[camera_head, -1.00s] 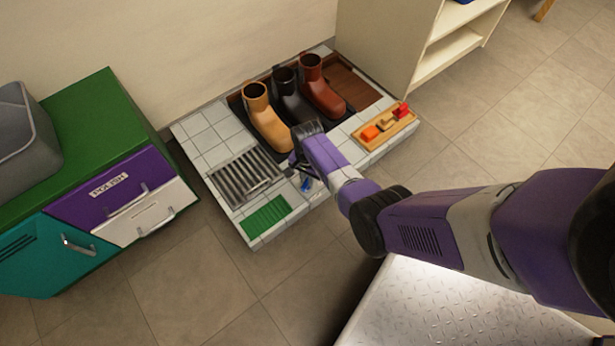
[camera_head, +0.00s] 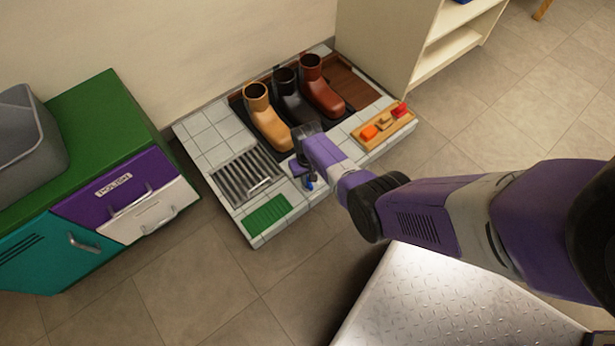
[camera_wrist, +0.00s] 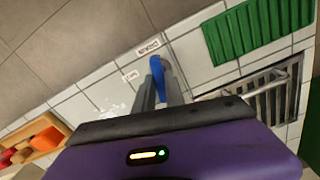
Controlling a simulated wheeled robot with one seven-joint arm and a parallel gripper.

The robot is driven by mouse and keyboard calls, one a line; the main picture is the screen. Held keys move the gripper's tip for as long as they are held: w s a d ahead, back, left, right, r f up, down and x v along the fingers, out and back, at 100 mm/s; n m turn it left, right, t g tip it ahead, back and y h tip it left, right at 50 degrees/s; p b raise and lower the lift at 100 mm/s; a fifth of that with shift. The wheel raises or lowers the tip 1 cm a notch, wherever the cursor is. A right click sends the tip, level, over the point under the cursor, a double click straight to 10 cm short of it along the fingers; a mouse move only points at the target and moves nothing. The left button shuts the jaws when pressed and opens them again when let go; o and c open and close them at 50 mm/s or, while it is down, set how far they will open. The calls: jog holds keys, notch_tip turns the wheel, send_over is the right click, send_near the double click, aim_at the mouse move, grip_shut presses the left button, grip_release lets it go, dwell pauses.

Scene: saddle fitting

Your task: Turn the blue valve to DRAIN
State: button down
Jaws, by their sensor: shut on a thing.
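The blue valve (camera_wrist: 157,69) has a lever handle that shows in the wrist view between the fingertips of my gripper (camera_wrist: 161,92). My gripper is shut on the handle. Two small white labels stand by the valve, one (camera_wrist: 149,47) just beyond the lever's tip and one (camera_wrist: 130,76) to its left; their print is too small to read surely. The lever's tip points up in the picture, nearer the first label. In the head view a bit of the blue valve (camera_head: 309,185) shows below my gripper (camera_head: 302,176), at the front of the tiled platform (camera_head: 213,152). The valve's base is hidden.
A metal grate (camera_head: 245,176) and a green mat (camera_head: 267,215) lie left of the valve. Several boots, including a tan one (camera_head: 266,118), stand behind my gripper. A wooden tray (camera_head: 372,143) with coloured blocks sits to the right. Floor in front is clear.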

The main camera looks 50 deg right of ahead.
jog(key=shift+n, duration=1.3)
jog(key=c, duration=1.4)
grip_release()
notch_tip(320, 180, up, 8)
jog(key=p, duration=0.5)
jog(key=shift+f, duration=0.15)
